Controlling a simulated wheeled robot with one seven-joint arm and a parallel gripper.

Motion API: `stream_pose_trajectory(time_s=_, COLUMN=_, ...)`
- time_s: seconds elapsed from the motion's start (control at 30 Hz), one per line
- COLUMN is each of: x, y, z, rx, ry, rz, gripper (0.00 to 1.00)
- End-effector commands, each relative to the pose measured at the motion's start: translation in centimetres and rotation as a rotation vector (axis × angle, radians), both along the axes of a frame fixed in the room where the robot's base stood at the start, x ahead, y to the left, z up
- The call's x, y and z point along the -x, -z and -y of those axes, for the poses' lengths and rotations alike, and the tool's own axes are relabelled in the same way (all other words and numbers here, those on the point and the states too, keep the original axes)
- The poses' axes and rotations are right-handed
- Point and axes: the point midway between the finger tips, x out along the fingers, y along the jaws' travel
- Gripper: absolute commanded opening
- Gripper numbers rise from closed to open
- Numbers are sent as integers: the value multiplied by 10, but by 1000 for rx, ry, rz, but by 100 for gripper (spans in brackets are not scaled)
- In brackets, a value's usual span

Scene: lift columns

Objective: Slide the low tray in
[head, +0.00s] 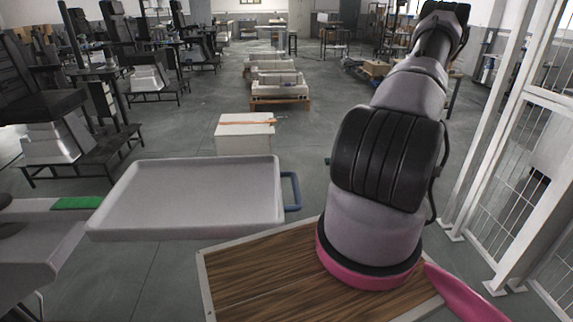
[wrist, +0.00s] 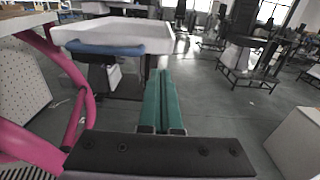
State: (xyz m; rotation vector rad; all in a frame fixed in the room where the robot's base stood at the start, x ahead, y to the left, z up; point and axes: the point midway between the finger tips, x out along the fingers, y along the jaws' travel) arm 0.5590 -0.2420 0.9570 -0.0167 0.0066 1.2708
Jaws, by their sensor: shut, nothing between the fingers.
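A pale grey shallow tray (head: 190,195) with a raised rim is at the left centre of the head view. A blue handle (head: 292,192) sticks out from its right side. In the wrist view the tray (wrist: 120,31) is at the upper left, with its blue handle (wrist: 105,50) facing the camera. My gripper (wrist: 160,75) has green fingers that lie together, with nothing between them. They point past the right of the handle and stand apart from it. In the head view my arm hides most of the gripper.
A wood-topped surface (head: 240,280) with a pale rim lies in front, below my arm. A white box (head: 245,135) stands on the floor behind the tray. White mesh fencing (head: 500,170) rises at the right. Open grey floor lies beyond.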

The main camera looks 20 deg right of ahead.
Motion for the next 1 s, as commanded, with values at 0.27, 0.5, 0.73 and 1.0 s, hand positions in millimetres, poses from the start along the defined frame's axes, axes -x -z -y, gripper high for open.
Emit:
stream_pose_trajectory(time_s=0.27, x=-6, y=4, z=-21, rx=-21, ry=13, rz=-5, gripper=0)
stream_pose_trajectory(time_s=0.5, x=-21, y=4, z=-70, rx=-19, ry=10, rz=-6, gripper=0)
stream_pose_trajectory(time_s=0.73, x=-35, y=4, z=-111, rx=-19, ry=12, rz=-6, gripper=0)
stream_pose_trajectory(time_s=1.0, x=-42, y=4, z=-131, rx=-16, ry=14, rz=-5, gripper=0)
